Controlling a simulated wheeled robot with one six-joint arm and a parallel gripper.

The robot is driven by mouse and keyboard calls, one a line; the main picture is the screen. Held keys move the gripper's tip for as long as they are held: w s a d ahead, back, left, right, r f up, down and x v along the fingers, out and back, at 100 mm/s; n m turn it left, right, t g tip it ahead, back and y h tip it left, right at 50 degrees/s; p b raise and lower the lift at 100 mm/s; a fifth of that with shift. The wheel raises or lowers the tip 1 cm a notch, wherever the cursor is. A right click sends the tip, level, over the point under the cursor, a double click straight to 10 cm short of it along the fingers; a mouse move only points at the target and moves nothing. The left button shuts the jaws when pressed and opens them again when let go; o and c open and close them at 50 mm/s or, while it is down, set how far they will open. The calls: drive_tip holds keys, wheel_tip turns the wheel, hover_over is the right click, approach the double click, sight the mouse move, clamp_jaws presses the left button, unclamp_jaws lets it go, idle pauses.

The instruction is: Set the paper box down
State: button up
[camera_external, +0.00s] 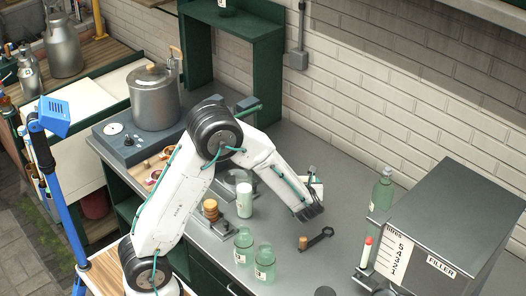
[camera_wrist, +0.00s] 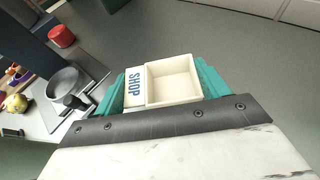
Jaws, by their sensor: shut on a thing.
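The paper box (camera_wrist: 174,88) is a small cream open-topped box with a blue "SHOP" label, and it looks empty. It sits between the teal fingers of my gripper (camera_wrist: 165,90) in the wrist view, and the gripper is shut on it. In the external view my gripper (camera_external: 309,210) is at the end of the bent white arm, over the grey counter (camera_external: 335,165). A pale shape shows just behind it there, but I cannot tell if it is the box. The box's underside is hidden, so I cannot tell if it touches the counter.
Green glass jars (camera_external: 264,262), a white-filled glass (camera_external: 244,199) and a dark wrench-like tool (camera_external: 318,238) stand or lie near my gripper. A grey filler machine (camera_external: 450,225) and a green bottle (camera_external: 382,190) are at right. The counter behind my gripper looks clear.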

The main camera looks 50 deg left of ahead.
hover_over(325, 187)
drive_tip(key=shift+s+f, duration=0.2)
drive_tip(key=shift+f, duration=0.3)
drive_tip(key=shift+w+f, duration=0.2)
drive_tip(key=shift+w, duration=0.05)
drive_tip(key=shift+f, duration=1.55)
drive_tip(key=shift+f, duration=0.2)
drive_tip(key=o, duration=0.9)
drive_tip(key=shift+r, duration=0.15)
